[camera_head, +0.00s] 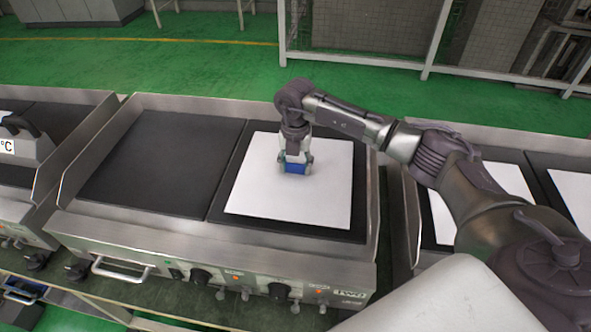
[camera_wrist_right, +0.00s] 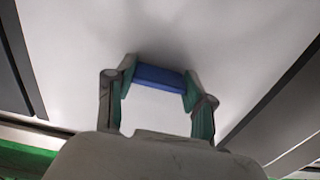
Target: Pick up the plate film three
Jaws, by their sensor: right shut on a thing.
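A white square plate film (camera_head: 262,190) lies over the right dark plate of the middle heating unit in the head view. It fills most of the right wrist view (camera_wrist_right: 90,60). A small blue block (camera_head: 296,169) is on the film near its centre, and it also shows in the right wrist view (camera_wrist_right: 160,76). My right gripper (camera_head: 295,164) points down and is shut on the blue block, with one finger on each end. The film's far edge is partly hidden by my arm. My left gripper is not in view.
The left dark plate (camera_head: 160,160) of the unit is bare. Knobs (camera_head: 278,291) and a handle (camera_head: 122,268) line its front. More white films (camera_head: 478,207) lie on the unit at right. A metal piece with a dark handle (camera_head: 22,140) stands at far left.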

